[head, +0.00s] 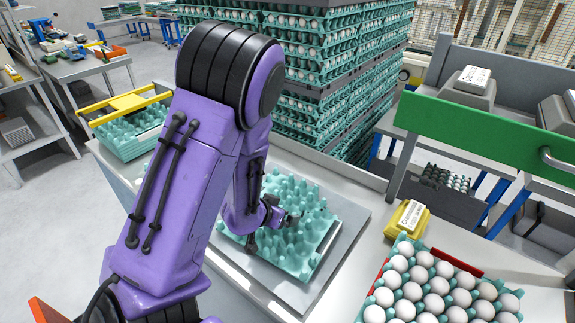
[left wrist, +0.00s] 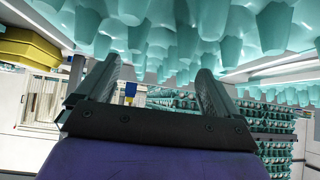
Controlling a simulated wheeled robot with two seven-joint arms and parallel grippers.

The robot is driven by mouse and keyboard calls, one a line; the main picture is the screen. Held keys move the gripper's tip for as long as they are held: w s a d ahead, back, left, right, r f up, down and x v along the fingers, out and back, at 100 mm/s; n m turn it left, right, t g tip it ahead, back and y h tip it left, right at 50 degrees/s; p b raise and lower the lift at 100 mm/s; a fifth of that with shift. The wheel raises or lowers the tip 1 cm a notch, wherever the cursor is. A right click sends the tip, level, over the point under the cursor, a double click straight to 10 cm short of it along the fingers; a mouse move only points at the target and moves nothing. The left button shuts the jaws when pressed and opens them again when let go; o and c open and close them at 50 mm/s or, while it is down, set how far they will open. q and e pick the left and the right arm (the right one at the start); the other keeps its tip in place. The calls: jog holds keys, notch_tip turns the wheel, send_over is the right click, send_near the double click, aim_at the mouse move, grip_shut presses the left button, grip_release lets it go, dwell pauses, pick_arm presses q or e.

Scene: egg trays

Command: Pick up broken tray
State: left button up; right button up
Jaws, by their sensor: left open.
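An empty teal egg tray (head: 318,228) lies on a grey metal plate in the middle of the head view; no break in it can be made out. My left gripper (head: 270,230) is low at the tray, over its near left part, and my purple arm hides that side. In the left wrist view the two fingers of my left gripper (left wrist: 158,75) stand apart with nothing between them. The teal tray's cups (left wrist: 180,35) fill the top of that view, close to the fingertips. Whether the fingers touch the tray cannot be told. My right gripper is not in view.
A tray of white eggs (head: 428,250) stands at the lower right, by a yellow labelled block (head: 407,219). Tall stacks of egg trays (head: 335,60) rise behind the plate. Another stack of empty teal trays (head: 130,135) with a yellow frame stands at the left.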

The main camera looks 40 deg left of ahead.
aim_at(294, 211)
pick_arm(q)
jog(key=x, duration=0.1)
jog(key=p+x, duration=0.1)
jog(key=x, duration=0.3)
jog(key=shift+w, duration=0.45)
jog(key=shift+w+f, duration=0.4)
jog(key=shift+f, duration=0.05)
jog(key=c, duration=1)
jog(key=shift+s+d, duration=0.1)
jog(key=shift+s, duration=0.1)
jog(key=shift+c, duration=0.8)
